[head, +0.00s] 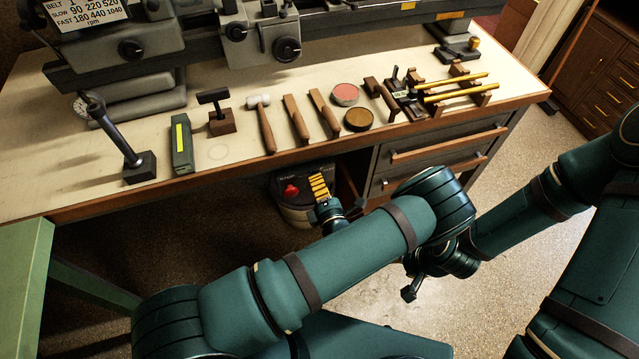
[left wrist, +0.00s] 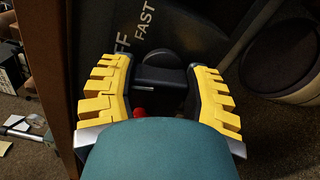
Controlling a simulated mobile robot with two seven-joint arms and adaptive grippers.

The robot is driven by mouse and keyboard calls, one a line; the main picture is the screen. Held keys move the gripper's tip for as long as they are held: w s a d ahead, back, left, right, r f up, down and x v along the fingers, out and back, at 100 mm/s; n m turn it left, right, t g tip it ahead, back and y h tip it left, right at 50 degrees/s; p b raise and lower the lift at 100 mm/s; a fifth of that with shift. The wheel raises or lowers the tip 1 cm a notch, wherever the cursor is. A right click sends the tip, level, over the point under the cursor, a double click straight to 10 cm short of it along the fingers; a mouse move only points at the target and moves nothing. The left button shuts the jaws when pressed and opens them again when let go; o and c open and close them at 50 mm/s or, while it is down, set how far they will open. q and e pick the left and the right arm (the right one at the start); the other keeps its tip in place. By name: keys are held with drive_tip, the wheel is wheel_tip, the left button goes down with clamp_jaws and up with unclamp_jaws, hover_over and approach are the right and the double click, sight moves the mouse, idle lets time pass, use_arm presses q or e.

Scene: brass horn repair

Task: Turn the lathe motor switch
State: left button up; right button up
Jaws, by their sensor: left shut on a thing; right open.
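My left gripper (head: 320,186), with yellow ridged fingers, reaches under the front edge of the bench. In the left wrist view its fingers (left wrist: 158,68) sit on either side of a black switch handle (left wrist: 160,76) and are shut on it. The dark switch panel behind carries pale lettering, of which "FF" and "FAST" show. A small red part (left wrist: 138,112) shows below the handle. In the head view the switch itself is hidden by the gripper and bench. My right gripper (head: 410,291) is open and empty above the floor, apart from the bench.
The bench (head: 225,153) carries the lathe (head: 285,45) and a row of hand tools. A grey drum-like unit with a red part (head: 291,191) stands below, beside the drawers (head: 440,155). A green table (head: 25,270) is at the left. Floor is clear at front right.

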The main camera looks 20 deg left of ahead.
sight(316, 156)
use_arm(q)
drive_tip(key=n+p, duration=0.1)
drive_tip(key=n, duration=0.3)
drive_tip(key=shift+n, duration=0.4)
idle(0.4)
drive_tip(key=o, duration=1.2)
wheel_tip(316, 156, up, 10)
drive_tip(key=shift+r, duration=0.1)
drive_tip(key=shift+s, duration=0.1)
